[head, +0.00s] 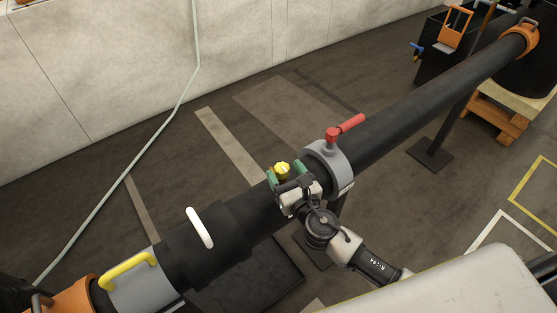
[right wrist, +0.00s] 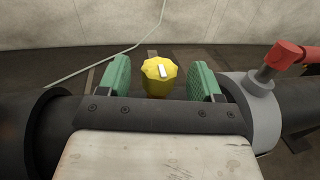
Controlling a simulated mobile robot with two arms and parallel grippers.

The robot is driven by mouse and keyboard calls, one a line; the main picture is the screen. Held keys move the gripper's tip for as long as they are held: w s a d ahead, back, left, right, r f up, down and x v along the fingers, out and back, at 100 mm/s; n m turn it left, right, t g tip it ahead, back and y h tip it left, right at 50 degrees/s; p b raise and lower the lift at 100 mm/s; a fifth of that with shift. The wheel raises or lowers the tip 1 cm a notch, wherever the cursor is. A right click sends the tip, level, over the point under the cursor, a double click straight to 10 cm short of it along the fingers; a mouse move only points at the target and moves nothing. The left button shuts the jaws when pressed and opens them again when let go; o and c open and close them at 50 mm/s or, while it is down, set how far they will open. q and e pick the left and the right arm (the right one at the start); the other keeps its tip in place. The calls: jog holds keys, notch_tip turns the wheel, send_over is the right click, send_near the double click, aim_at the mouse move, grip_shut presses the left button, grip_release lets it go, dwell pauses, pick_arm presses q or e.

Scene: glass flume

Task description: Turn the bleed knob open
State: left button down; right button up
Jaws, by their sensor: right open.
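The bleed knob (head: 282,168) is a yellow, lobed knob on top of the black pipe, just left of the grey valve collar. In the right wrist view the knob (right wrist: 159,76) has a white mark on its top and stands between the two green finger pads. My right gripper (head: 285,178) is open at the knob, with a pad on either side. In the right wrist view gaps show between the knob and both pads of the gripper (right wrist: 162,80). The knob's base is hidden behind the gripper body. My left gripper is not in view.
A red lever handle (head: 347,126) stands on the grey collar (head: 328,157) right of the knob. The black pipe (head: 430,95) runs from lower left to upper right. A white handle (head: 200,228) and a yellow handle (head: 128,268) are on the lower-left pipe.

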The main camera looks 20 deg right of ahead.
aim_at(279, 163)
jog(key=shift+w+a, duration=0.15)
jog(key=shift+w, duration=0.8)
jog(key=shift+w+a, duration=0.1)
jog(key=shift+w, duration=0.8)
jog(key=c, duration=0.9)
